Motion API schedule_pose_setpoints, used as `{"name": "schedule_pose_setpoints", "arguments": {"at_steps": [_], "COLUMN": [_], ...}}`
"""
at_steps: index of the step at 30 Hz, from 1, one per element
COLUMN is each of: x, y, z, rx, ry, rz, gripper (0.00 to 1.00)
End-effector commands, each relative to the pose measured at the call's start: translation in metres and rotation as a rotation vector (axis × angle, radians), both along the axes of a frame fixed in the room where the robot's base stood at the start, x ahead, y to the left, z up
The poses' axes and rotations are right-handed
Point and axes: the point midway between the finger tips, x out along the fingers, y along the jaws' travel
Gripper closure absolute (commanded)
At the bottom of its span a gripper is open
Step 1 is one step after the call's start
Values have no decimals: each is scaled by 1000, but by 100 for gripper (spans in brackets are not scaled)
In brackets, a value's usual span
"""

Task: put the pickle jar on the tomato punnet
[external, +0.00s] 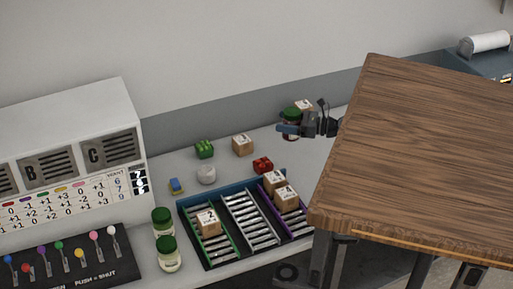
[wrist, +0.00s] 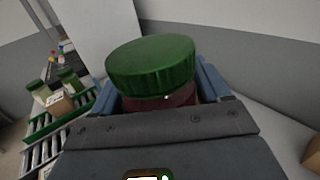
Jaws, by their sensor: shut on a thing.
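My gripper (external: 308,126) is at the back right of the counter in the external view, shut on a green-lidded jar (external: 291,117). In the wrist view the jar's green lid (wrist: 152,64) and a strip of dark red body show between the jaws; its lower part is hidden. Two other green-lidded jars with pale contents, a rear one (external: 163,224) and a front one (external: 169,256), stand left of the rack. A small red item (external: 263,165), which may be the tomato punnet, lies behind the rack, left of and nearer than my gripper. A small green item (external: 204,149) sits farther left.
A rack (external: 252,222) with sloped lanes holds several cardboard boxes. A loose box (external: 242,145), a white round item (external: 206,174) and a blue-yellow item (external: 176,186) lie behind it. A wooden tabletop (external: 420,150) blocks the right foreground.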

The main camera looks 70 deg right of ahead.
Motion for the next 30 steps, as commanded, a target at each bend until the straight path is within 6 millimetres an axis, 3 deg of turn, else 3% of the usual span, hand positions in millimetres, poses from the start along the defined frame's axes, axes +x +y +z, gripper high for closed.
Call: {"name": "schedule_pose_setpoints", "arguments": {"at_steps": [9, 15, 20, 30], "x": [57, 81, 86, 86], "y": [30, 42, 44, 44], "z": [-37, -53, -60, -97], "rx": [3, 1, 1, 0], "ry": [0, -1, 0, -1], "rz": [1, -1, -3, -4], "gripper": [76, 76, 76, 76]}}
